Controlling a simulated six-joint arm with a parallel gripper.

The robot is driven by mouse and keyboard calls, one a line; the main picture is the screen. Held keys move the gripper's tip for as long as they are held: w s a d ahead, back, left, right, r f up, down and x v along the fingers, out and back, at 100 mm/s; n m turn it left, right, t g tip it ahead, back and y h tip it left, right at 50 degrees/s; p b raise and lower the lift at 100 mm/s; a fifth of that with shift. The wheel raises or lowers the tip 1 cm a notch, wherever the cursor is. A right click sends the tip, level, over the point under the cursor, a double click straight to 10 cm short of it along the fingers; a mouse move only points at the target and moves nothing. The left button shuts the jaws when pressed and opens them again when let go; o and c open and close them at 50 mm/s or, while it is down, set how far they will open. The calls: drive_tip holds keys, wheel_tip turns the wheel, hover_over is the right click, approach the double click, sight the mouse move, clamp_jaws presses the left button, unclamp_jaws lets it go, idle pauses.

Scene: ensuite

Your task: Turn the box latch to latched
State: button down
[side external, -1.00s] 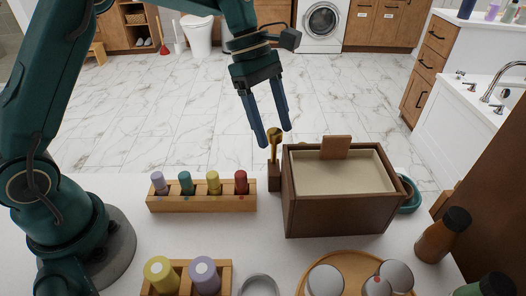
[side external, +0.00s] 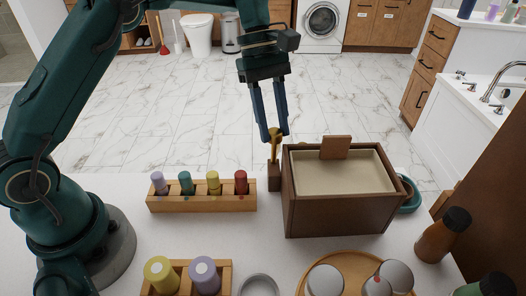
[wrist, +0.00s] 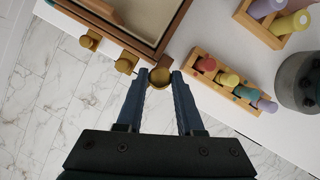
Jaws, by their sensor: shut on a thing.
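A dark wooden box (side external: 340,213) with a cream top panel stands on the white counter. A brown wooden tab (side external: 336,147) stands at its far edge; it shows at the top of the wrist view (wrist: 105,11). A brass-coloured rounded piece (side external: 275,134) rises above a small dark block (side external: 274,178) just left of the box; in the wrist view (wrist: 160,78) it lies at the box's corner. My gripper (side external: 275,139) points down with its fingers either side of this brass piece, shut on it. I cannot tell which part is the latch, or its setting.
A wooden rack with several coloured bottles (side external: 201,204) stands left of the box, and another (side external: 190,264) nearer. A round wooden tray with jars (side external: 340,262) is in front. Two brass knobs (wrist: 88,40) (wrist: 126,62) show along the box's side. A brown bottle (side external: 440,237) stands right.

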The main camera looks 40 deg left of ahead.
drive_tip(key=shift+w+m+g+y, duration=0.1)
drive_tip(key=shift+m+g+y, duration=0.4)
drive_tip(key=shift+m, duration=1.4)
drive_tip(key=c, duration=0.5)
unclamp_jaws()
drive_tip(key=shift+c, duration=0.2)
